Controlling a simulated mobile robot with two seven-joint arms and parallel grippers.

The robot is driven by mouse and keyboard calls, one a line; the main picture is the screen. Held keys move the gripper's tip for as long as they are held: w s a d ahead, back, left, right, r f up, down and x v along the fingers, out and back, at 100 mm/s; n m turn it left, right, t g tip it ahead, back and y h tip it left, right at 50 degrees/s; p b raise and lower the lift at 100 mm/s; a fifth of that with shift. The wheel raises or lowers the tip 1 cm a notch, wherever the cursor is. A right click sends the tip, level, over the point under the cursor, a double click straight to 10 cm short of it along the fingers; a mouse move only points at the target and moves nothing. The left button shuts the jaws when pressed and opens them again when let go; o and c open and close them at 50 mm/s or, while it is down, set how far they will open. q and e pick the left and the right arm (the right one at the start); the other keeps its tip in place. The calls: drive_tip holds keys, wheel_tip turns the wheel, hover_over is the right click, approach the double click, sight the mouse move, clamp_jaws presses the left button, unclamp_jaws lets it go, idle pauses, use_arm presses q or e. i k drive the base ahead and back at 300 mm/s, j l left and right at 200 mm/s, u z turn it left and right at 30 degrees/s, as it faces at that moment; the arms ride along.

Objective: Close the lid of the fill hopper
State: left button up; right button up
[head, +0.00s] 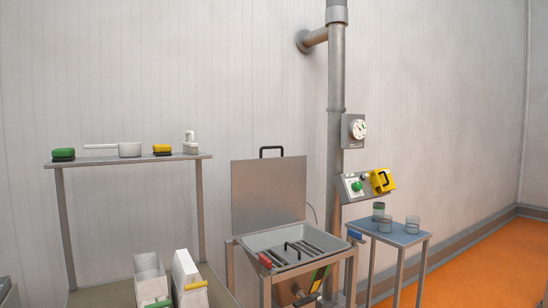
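The fill hopper (262,242) is a grey metal basin on a frame, right of the picture's middle bottom. Its lid (268,195) stands open, upright along the back edge, with a black handle (271,149) on its top edge. Inside the basin lies a slotted grate with a second black handle (291,248). A red grip (264,260) sits at the front left corner and a blue one (355,235) at the right. Neither of my grippers is in view.
A control box with a green button (357,186) and a yellow switch (382,180) is on the pipe (336,100), right of the lid. A side table (400,238) with cups stands right. A shelf (130,161) and two white bins (187,270) are left.

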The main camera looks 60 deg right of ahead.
sight(266, 193)
drive_tip(key=z, duration=1.15)
drive_tip(key=i+l+z, duration=0.15)
drive_tip(key=z, duration=0.25)
drive_tip(key=i+z, duration=0.45)
drive_tip(key=i+l, duration=0.1)
drive_tip(key=i, duration=0.4)
